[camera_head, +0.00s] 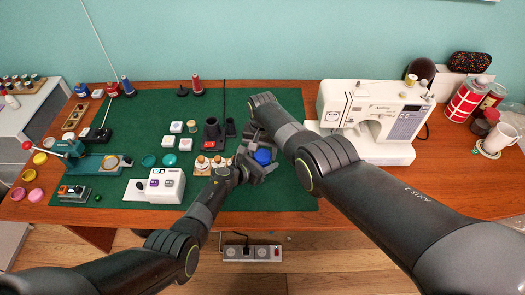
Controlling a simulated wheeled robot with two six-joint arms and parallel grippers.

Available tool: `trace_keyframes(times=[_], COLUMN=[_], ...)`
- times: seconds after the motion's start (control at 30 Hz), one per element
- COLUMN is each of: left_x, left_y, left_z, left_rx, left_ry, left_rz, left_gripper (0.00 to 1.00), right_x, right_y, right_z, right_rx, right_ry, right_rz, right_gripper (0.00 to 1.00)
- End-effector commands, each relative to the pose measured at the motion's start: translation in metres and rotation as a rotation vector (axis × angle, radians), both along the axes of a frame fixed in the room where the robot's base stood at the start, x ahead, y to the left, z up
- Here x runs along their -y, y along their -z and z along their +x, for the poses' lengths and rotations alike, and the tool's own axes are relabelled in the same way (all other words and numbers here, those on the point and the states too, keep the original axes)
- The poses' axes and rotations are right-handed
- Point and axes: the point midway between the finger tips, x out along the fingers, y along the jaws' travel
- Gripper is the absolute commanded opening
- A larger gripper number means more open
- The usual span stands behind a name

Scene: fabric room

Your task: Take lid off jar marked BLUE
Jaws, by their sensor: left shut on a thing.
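A round blue thing (263,156), which looks like the jar marked BLUE, is between the jaws of my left gripper (262,166) over the green mat. My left gripper is shut on it. The gripper fingers cover part of it, and no writing can be read at this size. I cannot tell where its lid is. My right gripper (249,137) is just behind and left of the blue jar, pointing down. It is dark and partly hidden, so its jaws cannot be made out.
Small jars (202,163) stand left of my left gripper. A white label device (166,185) is farther left on the green mat (290,197). Dark cups (212,132) stand behind. A white sewing machine (372,117) is at right, close to my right arm. The mat's front right is clear.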

Motion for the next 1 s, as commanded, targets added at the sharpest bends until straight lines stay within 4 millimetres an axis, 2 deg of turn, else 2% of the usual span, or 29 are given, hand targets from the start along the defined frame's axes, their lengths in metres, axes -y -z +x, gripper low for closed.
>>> trace_keyframes(times=[0.1, 0.37, 0.8, 1.0], left_x=[0.001, 0.001, 0.001, 0.0], left_y=[0.0, 0.0, 0.0, 0.0], left_z=[-0.001, -0.001, 0.0, 0.0], left_rx=[-0.002, -0.001, -0.002, -0.001], left_ry=[0.001, 0.001, 0.0, 0.001], left_rz=[-0.002, -0.001, -0.002, -0.001], left_gripper=[0.0, 0.0, 0.0, 0.0], right_x=[0.0, -0.002, -0.001, 0.0], right_y=[0.0, -0.002, -0.042, -0.047], right_z=[0.0, 0.0, 0.0, 0.0], right_rx=[0.0, -0.001, 0.0, -0.001], right_ry=[0.0, 0.0, 0.0, 0.028], right_rz=[0.0, 0.002, 0.002, 0.0], right_gripper=[0.68, 0.68, 0.68, 0.65])
